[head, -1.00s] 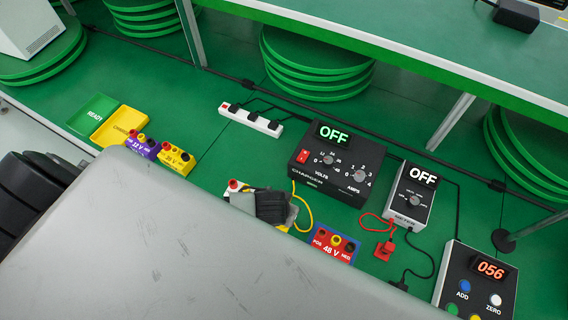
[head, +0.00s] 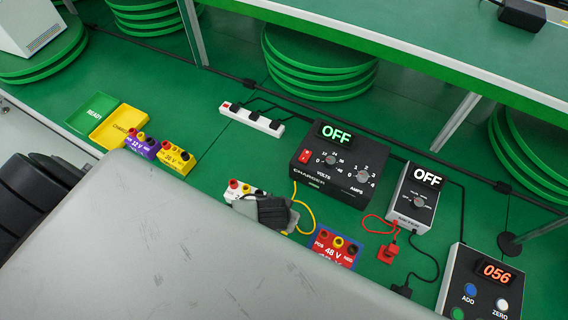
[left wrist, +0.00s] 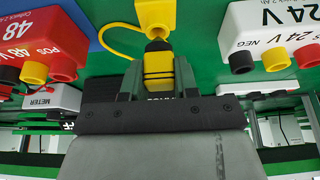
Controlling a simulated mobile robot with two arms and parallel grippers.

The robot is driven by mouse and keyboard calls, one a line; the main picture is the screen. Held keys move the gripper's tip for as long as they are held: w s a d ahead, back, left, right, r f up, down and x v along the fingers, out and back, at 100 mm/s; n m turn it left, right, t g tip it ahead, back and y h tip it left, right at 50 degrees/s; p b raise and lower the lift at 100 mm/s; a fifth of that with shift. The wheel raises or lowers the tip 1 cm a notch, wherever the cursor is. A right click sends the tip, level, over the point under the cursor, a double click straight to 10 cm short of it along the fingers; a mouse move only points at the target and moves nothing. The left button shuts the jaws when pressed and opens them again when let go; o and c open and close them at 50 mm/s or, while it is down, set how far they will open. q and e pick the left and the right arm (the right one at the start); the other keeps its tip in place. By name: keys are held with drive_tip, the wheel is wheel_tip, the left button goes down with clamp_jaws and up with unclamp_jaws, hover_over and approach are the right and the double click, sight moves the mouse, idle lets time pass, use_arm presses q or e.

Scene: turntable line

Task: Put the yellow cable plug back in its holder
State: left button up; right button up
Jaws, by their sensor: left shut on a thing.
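The yellow cable plug (left wrist: 158,70) sits between the fingers of my left gripper (left wrist: 158,88), which is shut on it. Its dark end points toward the top of the left wrist view. The yellow cable (left wrist: 108,38) loops left of the plug and also shows in the head view (head: 307,212). In the head view my left gripper (head: 272,214) is beside a white block, and hides the plug. My right gripper is not in view.
The white 24 V block (left wrist: 270,30) and the red 48 V block (left wrist: 42,45) flank the gripper. The charger (head: 338,165) and meter (head: 415,198) read OFF. A power strip (head: 251,120) and yellow tray (head: 118,126) lie farther back.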

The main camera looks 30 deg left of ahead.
use_arm(q)
drive_tip(key=shift+r+p, duration=0.1)
drive_tip(key=shift+p, duration=0.25)
drive_tip(key=shift+p, duration=0.55)
idle(1.0)
drive_tip(key=shift+f, duration=1.1)
idle(0.8)
idle(0.9)
drive_tip(key=o, duration=0.9)
drive_tip(key=shift+r, duration=0.1)
drive_tip(key=shift+r+p, duration=2.4)
drive_tip(key=shift+p, duration=0.25)
drive_tip(key=shift+r, duration=1.25)
